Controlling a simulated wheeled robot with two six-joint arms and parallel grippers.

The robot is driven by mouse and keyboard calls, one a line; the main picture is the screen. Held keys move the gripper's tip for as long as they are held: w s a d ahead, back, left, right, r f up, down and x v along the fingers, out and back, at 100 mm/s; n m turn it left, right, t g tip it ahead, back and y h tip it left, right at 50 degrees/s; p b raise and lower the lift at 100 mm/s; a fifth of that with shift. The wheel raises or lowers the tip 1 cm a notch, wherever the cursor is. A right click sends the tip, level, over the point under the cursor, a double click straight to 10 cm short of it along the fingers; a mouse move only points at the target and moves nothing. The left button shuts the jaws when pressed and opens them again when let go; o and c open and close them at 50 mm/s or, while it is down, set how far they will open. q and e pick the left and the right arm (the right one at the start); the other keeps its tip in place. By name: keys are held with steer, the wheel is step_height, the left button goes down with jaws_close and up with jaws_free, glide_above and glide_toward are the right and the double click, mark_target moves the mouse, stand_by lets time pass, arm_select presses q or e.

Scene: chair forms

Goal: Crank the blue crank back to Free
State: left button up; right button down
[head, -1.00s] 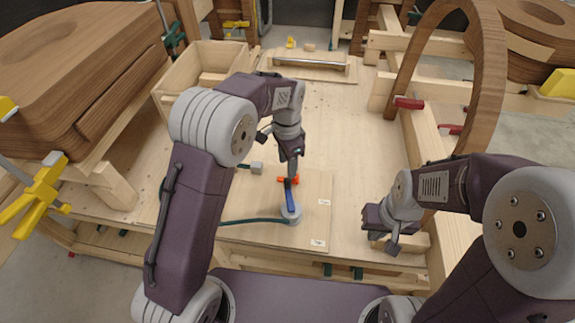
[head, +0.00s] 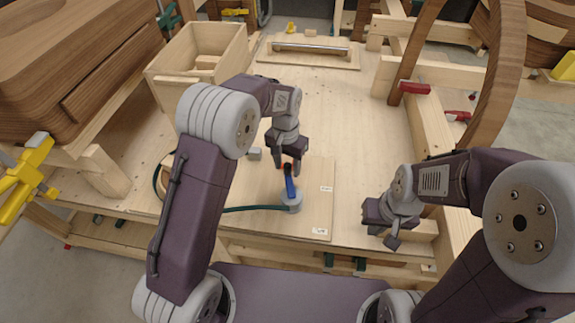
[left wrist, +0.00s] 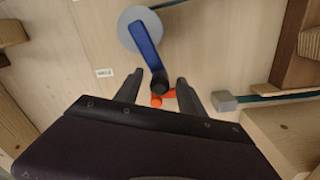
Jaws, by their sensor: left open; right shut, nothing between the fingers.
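The blue crank (head: 289,186) turns on a round grey hub (head: 292,203) on a light wooden board, and its arm points away from me toward an orange piece (head: 287,165). In the left wrist view the blue arm (left wrist: 146,42) ends in a black knob (left wrist: 160,82). My left gripper (head: 288,169) is open over the crank's far end. In the left wrist view its fingers (left wrist: 158,92) stand on either side of the knob; I cannot tell whether they touch it. The orange piece (left wrist: 158,99) lies just past the knob. My right gripper (head: 380,226) is shut and empty, right of the board.
A small grey block (head: 254,154) lies left of the crank. A dark green hose (head: 245,208) runs from the hub leftward. An open wooden box (head: 200,62) stands at the back left. Clamped wooden frames bound the right side.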

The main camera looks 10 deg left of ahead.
arm_select(q)
steer(key=shift+f, duration=0.3)
jaws_close()
steer(key=shift+r, duration=0.1)
stand_by(1.1)
